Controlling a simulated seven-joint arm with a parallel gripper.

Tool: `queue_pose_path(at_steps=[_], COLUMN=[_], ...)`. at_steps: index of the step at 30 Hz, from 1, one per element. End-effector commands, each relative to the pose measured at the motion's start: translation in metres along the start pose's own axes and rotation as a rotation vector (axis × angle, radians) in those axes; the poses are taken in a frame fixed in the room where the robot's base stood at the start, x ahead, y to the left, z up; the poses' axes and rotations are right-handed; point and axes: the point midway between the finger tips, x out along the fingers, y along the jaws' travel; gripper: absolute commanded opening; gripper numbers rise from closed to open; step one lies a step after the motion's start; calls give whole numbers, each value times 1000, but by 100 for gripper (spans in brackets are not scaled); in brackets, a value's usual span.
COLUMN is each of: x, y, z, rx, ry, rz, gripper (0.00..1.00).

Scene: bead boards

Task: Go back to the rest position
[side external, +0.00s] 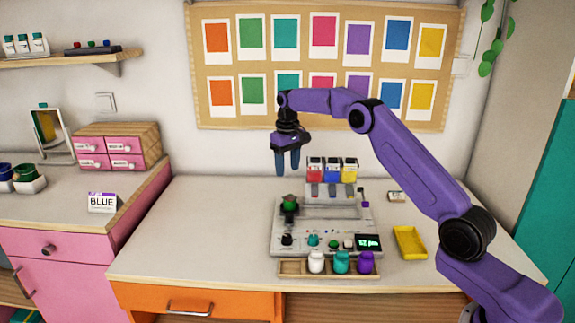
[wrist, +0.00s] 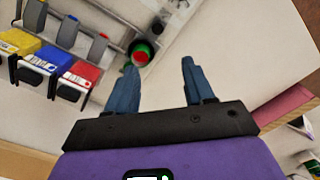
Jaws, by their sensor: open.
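My gripper (side external: 287,162) hangs from the purple arm, fingers pointing down, above the back left of a grey machine (side external: 325,212). Its two blue fingers are apart with nothing between them; the open gap also shows in the wrist view (wrist: 161,85). A green-topped round piece (side external: 290,201) sits on the left of the machine, below and apart from the fingers. In the wrist view a green and red round part (wrist: 141,52) lies in a dark holder near the left fingertip.
Red, blue and yellow containers (side external: 332,170) stand at the machine's back. A wooden rack (side external: 295,269) with white, teal and purple jars is in front. A yellow tray (side external: 410,242) lies right. A sign reading BLUE (side external: 103,202) stands on the left counter. The table's left part is clear.

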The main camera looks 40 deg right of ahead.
Motion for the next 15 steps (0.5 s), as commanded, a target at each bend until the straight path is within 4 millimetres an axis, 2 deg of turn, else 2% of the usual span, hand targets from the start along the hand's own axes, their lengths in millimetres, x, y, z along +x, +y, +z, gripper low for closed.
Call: queue_pose_path(at_steps=[10,13,15], x=[-2,-7,-14], y=[-3,-17,-35], z=[1,5,13], rx=[-5,-34,-72], ry=[0,1,3], rz=[0,0,-1], gripper=[53,53,53])
